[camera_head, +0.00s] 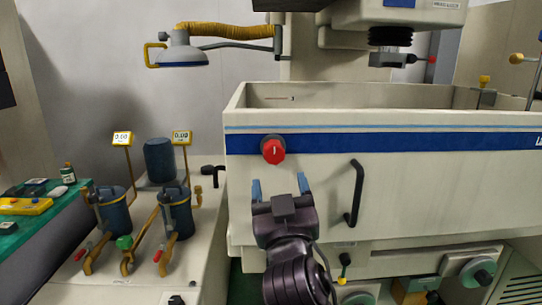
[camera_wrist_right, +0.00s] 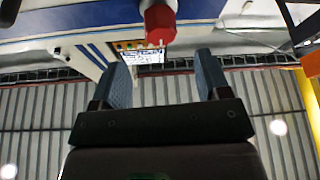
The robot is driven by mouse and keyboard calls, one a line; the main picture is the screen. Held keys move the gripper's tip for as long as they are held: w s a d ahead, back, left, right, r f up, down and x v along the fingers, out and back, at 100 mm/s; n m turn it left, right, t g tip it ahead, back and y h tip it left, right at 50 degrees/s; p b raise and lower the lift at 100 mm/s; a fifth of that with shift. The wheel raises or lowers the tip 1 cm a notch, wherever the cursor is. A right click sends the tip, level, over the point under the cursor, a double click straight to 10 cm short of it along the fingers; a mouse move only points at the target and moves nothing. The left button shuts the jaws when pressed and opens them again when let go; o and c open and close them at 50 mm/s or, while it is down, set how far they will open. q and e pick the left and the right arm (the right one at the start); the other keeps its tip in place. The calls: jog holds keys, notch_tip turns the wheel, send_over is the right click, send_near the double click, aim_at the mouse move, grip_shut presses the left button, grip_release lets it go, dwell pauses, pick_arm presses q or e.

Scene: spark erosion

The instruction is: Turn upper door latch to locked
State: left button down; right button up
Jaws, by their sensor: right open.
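A red round knob (camera_head: 273,149), which looks like the upper door latch, sits on the blue stripe of the white tank door (camera_head: 310,185), near its upper left corner. A short pale mark on it stands about upright. My right gripper (camera_head: 279,187) is open and empty just below the knob in the head view, with its two blue fingers apart and pointing up. In the right wrist view the red knob (camera_wrist_right: 160,24) shows beyond the fingertips, roughly between them. The fingers look apart from the knob. My left gripper is not in view.
A black door handle (camera_head: 356,193) stands right of my gripper. A black lever (camera_head: 213,169) sticks out at the tank's left side. Blue canisters (camera_head: 175,212) with yellow fittings stand on the left bench. A yellow-hosed lamp (camera_head: 181,52) hangs above.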

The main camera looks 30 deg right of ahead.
aim_at(275, 157)
jog(key=shift+w+d+r+b, duration=0.2)
jog(key=shift+w+d+b, duration=0.15)
jog(key=shift+w, duration=0.25)
jog(key=p+x, duration=0.1)
jog(key=x, duration=0.5)
jog(key=shift+w+r, duration=0.2)
jog(key=shift+r, duration=0.05)
jog(key=shift+w+d+r, duration=0.15)
jog(key=shift+w+d, duration=0.2)
jog(key=shift+w, duration=0.2)
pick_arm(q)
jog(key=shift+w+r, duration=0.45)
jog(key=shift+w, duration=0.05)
pick_arm(e)
jog(key=c, duration=0.9)
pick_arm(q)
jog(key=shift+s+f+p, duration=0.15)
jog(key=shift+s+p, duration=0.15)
pick_arm(e)
jog(key=shift+c, duration=0.2)
